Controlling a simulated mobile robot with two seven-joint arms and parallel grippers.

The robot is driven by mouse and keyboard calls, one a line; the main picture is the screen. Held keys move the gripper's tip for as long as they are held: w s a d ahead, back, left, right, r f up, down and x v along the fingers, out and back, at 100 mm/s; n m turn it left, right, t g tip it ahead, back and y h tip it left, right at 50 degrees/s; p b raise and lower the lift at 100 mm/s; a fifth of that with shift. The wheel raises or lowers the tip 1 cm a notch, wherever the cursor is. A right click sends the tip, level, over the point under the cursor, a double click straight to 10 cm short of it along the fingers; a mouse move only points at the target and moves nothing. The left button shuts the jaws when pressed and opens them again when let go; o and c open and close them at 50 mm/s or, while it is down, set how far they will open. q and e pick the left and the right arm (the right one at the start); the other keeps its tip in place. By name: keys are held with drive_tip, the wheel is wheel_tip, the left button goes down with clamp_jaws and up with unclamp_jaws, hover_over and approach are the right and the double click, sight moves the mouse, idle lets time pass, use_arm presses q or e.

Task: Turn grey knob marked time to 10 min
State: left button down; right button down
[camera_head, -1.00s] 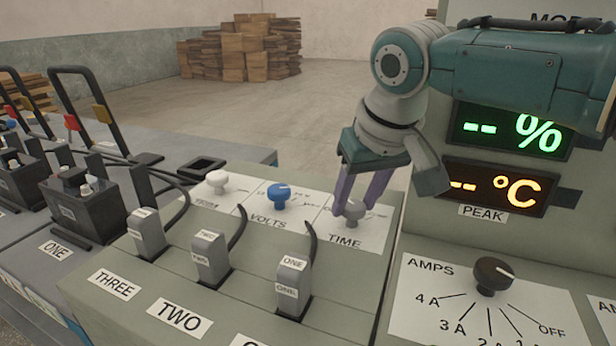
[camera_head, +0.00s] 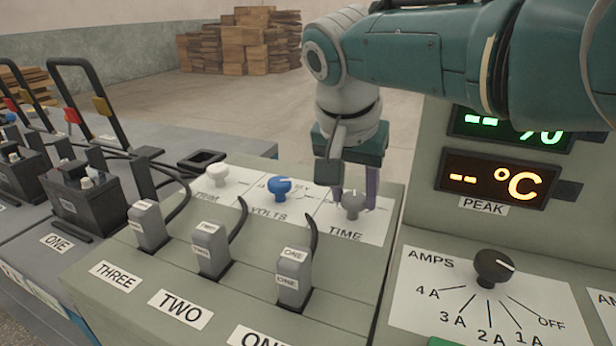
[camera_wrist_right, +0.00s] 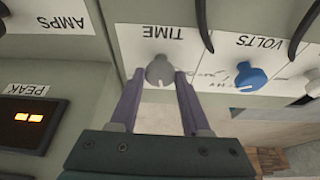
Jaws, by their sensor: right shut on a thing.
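The grey knob (camera_head: 353,204) stands on the white plate marked TIME (camera_head: 345,235) at the right end of a row of knobs. It also shows in the right wrist view (camera_wrist_right: 159,70). My right gripper (camera_head: 354,202) comes down from above, its purple fingers on either side of the knob and shut on it. In the right wrist view the fingertips (camera_wrist_right: 158,74) reach the knob's sides. The scale around the knob is mostly hidden or too small to read. My left gripper is not in view.
A blue VOLTS knob (camera_head: 279,188) and a white TRIM knob (camera_head: 217,175) stand left of the grey knob. Grey plugs with cables (camera_head: 294,275) stand in front. A black AMPS knob (camera_head: 493,268) and the °C display (camera_head: 497,182) are at the right.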

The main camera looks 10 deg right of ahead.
drive_tip(key=shift+m, duration=0.3)
drive_tip(key=shift+c, duration=1.9)
unclamp_jaws()
drive_tip(key=shift+r, duration=0.3)
drive_tip(key=p+v, duration=0.6)
drive_tip(key=v, duration=0.3)
drive_tip(key=shift+a, duration=0.2)
